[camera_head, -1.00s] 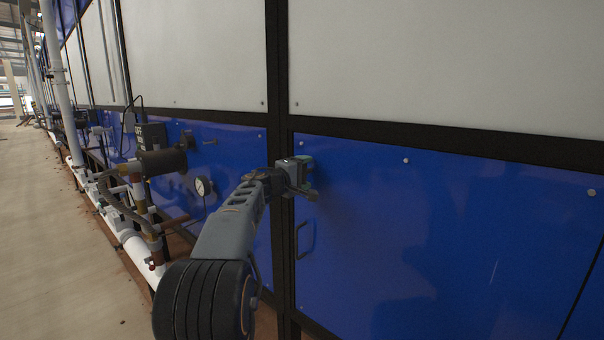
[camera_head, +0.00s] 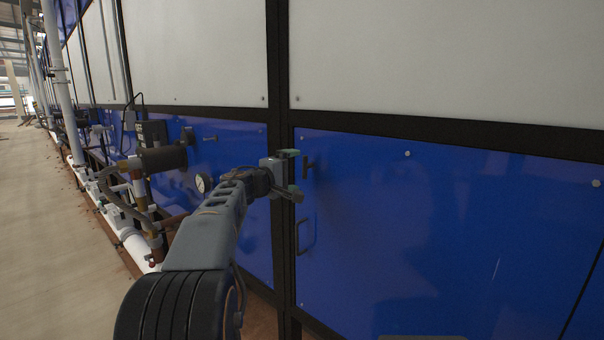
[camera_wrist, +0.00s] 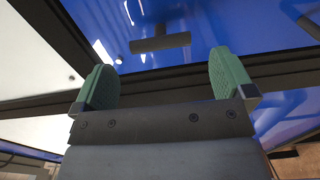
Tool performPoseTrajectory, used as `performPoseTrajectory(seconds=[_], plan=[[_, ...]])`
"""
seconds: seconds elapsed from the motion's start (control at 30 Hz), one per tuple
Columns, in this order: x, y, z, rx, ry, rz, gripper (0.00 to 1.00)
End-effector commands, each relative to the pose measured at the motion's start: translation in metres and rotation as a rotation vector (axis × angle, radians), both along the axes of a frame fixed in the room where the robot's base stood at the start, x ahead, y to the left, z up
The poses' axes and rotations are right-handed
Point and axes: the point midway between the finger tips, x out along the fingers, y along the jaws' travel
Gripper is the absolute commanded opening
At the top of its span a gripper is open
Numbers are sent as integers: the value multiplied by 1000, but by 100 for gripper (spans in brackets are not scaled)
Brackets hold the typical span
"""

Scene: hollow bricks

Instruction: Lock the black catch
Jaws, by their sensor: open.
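The black catch (camera_head: 307,168) is on the blue panel (camera_head: 440,230), near its upper left corner and beside the dark upright post. It looks upright, with a short stub to its right. In the wrist view the catch (camera_wrist: 160,43) is a dark bar lying crosswise beyond the fingers, roughly parallel to the dark frame bar. My gripper (camera_head: 292,173) is open, just left of the catch in the head view. Its green fingers (camera_wrist: 165,78) stand wide apart with nothing between them, and the catch appears clear of both.
A dark pull handle (camera_head: 304,236) is on the panel below the catch. To the left are a round gauge (camera_head: 202,184), a dark cylinder (camera_head: 162,160) and white pipes (camera_head: 130,242). The floor (camera_head: 40,220) at far left is open.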

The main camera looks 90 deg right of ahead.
Motion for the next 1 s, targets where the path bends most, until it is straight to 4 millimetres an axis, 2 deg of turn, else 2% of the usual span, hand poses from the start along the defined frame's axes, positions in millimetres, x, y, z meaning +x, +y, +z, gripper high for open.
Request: performPoseTrajectory(seconds=[0.2,0.4,0.6,1.0], plan=[[26,35,-1,-1,0,3,100],[41,55,-1,0,0,2,100],[47,64,0,1,-1,1,100],[48,64,0,1,0,0,100]])
